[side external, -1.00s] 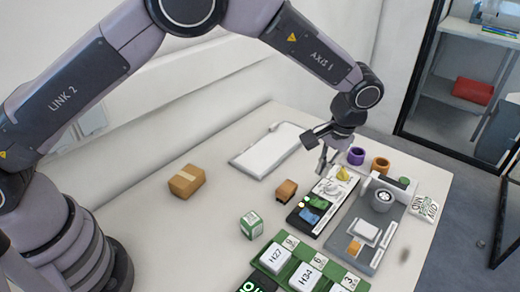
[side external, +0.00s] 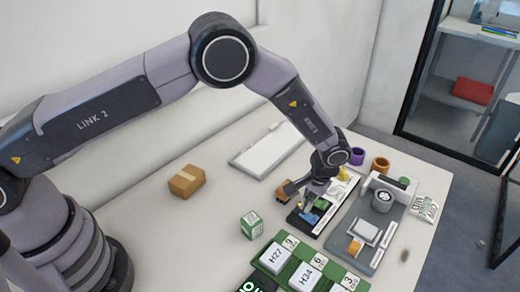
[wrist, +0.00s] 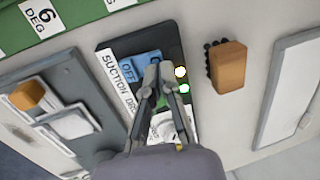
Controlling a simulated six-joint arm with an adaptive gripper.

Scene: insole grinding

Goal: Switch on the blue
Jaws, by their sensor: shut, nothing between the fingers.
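A black control panel (wrist: 112,50) with a white "SUCTION" label (wrist: 115,80) fills the middle of the wrist view. It also shows in the side view (side external: 300,223). Its blue switch (wrist: 128,66) reads "OFF". My gripper (wrist: 152,74) is shut and empty, pointing down over the panel, with its tips at the edge of the blue switch. I cannot tell whether they touch it. In the side view my gripper (side external: 307,207) is low over the panel.
A grey machine (side external: 352,222) stands on the other side. A green rack (side external: 278,246) with labelled white boxes is in front. A white tray (side external: 268,150) lies behind. A cardboard box (side external: 187,181) lies left.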

